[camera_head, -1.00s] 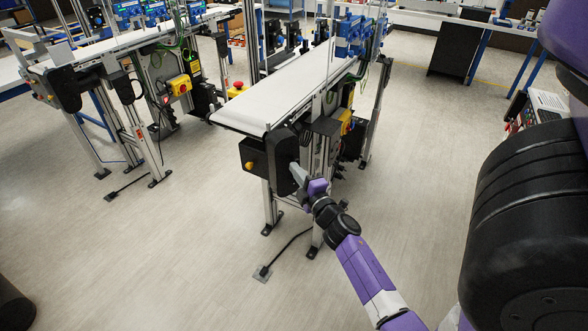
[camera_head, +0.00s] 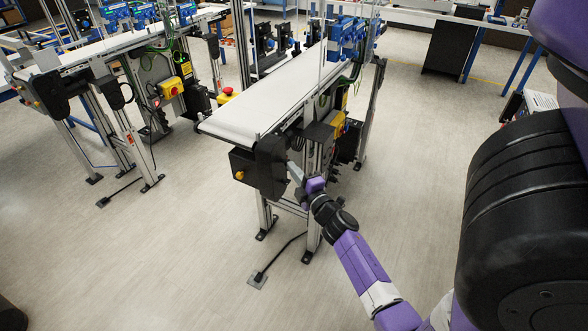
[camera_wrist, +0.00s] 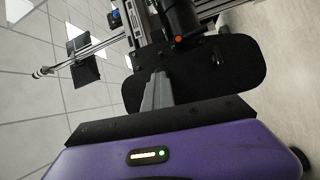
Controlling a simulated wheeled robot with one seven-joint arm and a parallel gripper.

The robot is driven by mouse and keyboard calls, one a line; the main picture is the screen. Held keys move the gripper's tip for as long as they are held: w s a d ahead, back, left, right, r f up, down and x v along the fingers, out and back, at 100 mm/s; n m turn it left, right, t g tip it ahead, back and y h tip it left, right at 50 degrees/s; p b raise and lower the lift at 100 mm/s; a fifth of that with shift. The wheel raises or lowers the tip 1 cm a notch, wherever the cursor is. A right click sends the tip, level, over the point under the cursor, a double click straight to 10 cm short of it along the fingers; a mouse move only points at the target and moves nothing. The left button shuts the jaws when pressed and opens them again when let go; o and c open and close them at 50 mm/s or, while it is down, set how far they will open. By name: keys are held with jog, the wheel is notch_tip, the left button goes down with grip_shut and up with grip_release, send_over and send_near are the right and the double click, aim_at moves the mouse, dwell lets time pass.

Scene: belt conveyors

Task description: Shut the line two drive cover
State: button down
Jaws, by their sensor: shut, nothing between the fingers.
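The drive cover (camera_head: 271,166) is a black, rounded plate at the near end of the right-hand belt conveyor (camera_head: 265,95). In the wrist view the black plate (camera_wrist: 235,75) lies just beyond my fingers. My gripper (camera_head: 293,170) is shut and empty at the right side of the cover. In the wrist view my grey fingers (camera_wrist: 157,88) overlap the plate's lower left part. I cannot tell whether the fingertips touch it, nor how far the cover stands open.
A yellow control box (camera_head: 336,123) is on the conveyor's right side. Another conveyor (camera_head: 110,45) stands at the left. A floor cable (camera_head: 280,256) runs below. The near floor is mostly clear.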

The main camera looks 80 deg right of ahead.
jog(key=shift+d+r+g, duration=0.3)
jog(key=shift+d+r, duration=0.1)
jog(key=shift+d, duration=0.2)
jog(key=shift+s, duration=0.15)
jog(key=f+b+v, duration=0.1)
jog(key=b+v, duration=0.2)
jog(key=v, duration=0.5)
jog(key=shift+a, duration=0.4)
